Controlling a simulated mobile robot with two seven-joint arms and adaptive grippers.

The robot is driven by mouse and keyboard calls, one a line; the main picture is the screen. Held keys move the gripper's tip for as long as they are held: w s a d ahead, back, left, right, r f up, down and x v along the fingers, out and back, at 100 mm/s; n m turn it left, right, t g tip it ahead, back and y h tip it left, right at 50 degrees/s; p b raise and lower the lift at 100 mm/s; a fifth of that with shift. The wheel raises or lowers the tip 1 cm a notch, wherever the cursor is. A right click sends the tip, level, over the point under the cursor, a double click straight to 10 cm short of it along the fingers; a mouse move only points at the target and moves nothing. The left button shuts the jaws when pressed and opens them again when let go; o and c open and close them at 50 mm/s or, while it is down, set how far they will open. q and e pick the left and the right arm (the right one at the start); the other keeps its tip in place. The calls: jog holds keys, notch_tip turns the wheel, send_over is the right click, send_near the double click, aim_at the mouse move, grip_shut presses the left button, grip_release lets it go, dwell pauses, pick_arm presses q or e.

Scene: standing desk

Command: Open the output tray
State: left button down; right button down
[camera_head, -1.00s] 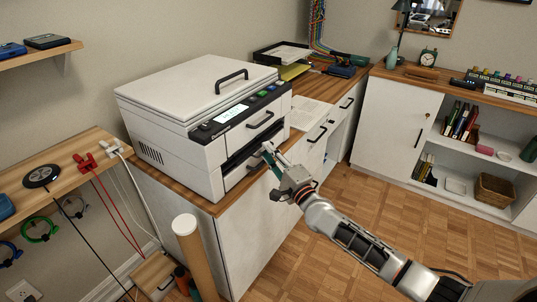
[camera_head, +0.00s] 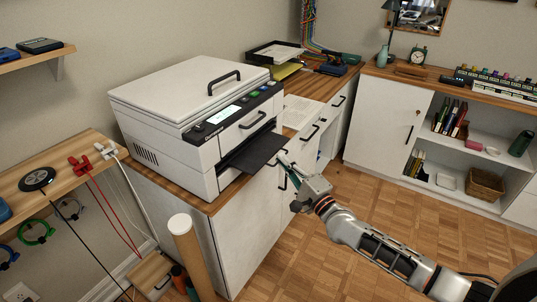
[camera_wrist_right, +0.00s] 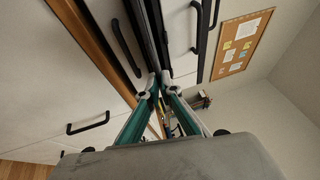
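The white printer (camera_head: 195,125) stands on the wood-topped cabinet, with its dark output tray (camera_head: 254,151) sticking out of the front slot toward the right. My right gripper (camera_head: 283,160) is at the tray's outer edge. In the right wrist view the fingertips of my right gripper (camera_wrist_right: 158,82) come close together at the end of the dark tray (camera_wrist_right: 151,45) and appear shut on its edge. The exact contact is small and partly hidden. My left gripper is not in view.
A brown cardboard tube (camera_head: 188,250) stands in front of the cabinet. The wooden floor (camera_head: 340,215) to the right is clear.

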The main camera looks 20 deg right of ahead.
jog(key=s+d, duration=0.7)
jog(key=s, duration=0.2)
jog(key=shift+p, duration=0.45)
jog(key=c, duration=2.3)
grip_release()
jog(key=v, duration=1.2)
jog(key=shift+s+r, duration=0.1)
